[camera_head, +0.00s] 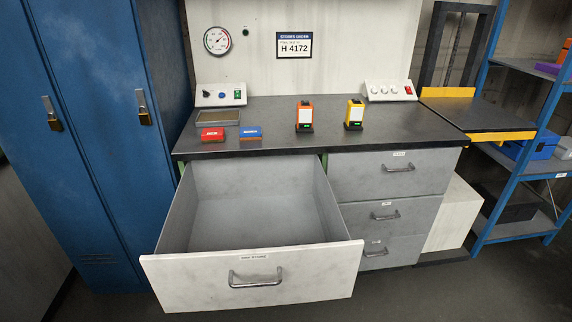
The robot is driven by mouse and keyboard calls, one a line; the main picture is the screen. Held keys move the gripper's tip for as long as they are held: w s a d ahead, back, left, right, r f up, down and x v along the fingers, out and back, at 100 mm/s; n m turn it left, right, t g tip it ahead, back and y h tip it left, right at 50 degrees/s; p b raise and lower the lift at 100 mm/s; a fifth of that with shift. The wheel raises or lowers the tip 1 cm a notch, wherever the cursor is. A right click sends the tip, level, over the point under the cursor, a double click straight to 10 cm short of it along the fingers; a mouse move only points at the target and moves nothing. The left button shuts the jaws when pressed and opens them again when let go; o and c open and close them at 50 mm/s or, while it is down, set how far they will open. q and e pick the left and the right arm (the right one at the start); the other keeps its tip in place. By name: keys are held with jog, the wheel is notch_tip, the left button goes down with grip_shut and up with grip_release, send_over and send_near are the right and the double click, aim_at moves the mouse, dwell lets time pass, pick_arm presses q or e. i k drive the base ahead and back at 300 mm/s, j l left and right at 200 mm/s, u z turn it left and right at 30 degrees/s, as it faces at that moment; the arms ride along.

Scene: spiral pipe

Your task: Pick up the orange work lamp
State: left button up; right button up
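The orange work lamp (305,115) stands upright on the dark worktop (262,104), near the middle, with a pale front panel and a dark base with a green mark. A similar yellow lamp (354,113) stands upright to its right, apart from it. Neither of my grippers is in the head view, and nothing touches the orange lamp.
A drawer (250,270) below the worktop is pulled out and looks empty. Red (212,134) and blue (250,132) boxes lie left of the lamps, before a shallow tray (218,117). Control boxes (388,91) stand behind. Blue lockers (95,130) are left, a shelf rack (515,165) right.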

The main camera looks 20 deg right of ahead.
aim_at(305, 108)
jog(key=i+l+u, duration=0.15)
jog(key=l+u, duration=0.3)
jog(key=l, duration=0.4)
jog(key=l+u, duration=0.45)
jog(key=l, duration=0.45)
